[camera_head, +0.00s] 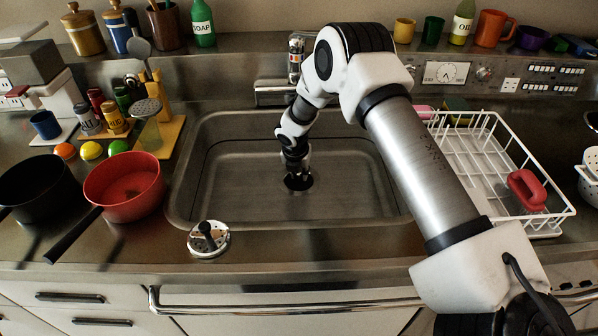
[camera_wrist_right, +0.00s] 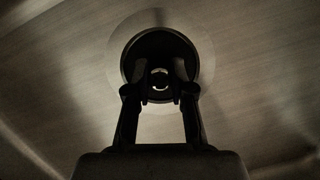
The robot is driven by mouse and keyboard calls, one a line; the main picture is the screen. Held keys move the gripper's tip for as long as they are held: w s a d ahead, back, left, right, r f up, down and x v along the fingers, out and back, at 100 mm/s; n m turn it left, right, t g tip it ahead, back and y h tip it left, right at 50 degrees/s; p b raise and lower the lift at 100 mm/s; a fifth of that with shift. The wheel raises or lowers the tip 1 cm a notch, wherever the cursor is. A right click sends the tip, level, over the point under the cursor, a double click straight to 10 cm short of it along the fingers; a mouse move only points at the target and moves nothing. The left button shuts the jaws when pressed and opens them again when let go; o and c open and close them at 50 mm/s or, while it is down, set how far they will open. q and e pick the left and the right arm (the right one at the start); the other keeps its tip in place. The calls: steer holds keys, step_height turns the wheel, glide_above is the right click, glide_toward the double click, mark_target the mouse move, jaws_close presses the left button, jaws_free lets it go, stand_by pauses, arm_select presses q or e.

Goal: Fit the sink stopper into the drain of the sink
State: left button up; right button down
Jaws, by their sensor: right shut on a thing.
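The sink (camera_head: 215,160) is a steel basin in the middle of the counter. My right gripper (camera_head: 297,168) reaches down into it and is shut on the black stopper (camera_head: 299,183), low at the basin floor. In the right wrist view, the fingers of my gripper (camera_wrist_right: 160,92) close around the small central grip of the dark round stopper (camera_wrist_right: 160,48). A pale ring, the drain rim (camera_wrist_right: 205,62), shows around the stopper. The stopper covers the drain opening; I cannot tell whether it is seated or just above. My left gripper is not in view.
A perforated strainer with a dark knob (camera_head: 208,239) lies on the front counter edge. A red pan (camera_head: 125,185) and black pan (camera_head: 35,188) stand left. A white dish rack (camera_head: 480,150) stands right, the faucet (camera_head: 295,60) behind. The basin is otherwise clear.

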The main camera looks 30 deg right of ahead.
mark_target(296, 189)
steer(key=c, duration=1)
jaws_free()
steer(key=v, duration=1.2)
steer(key=shift+r, duration=0.2)
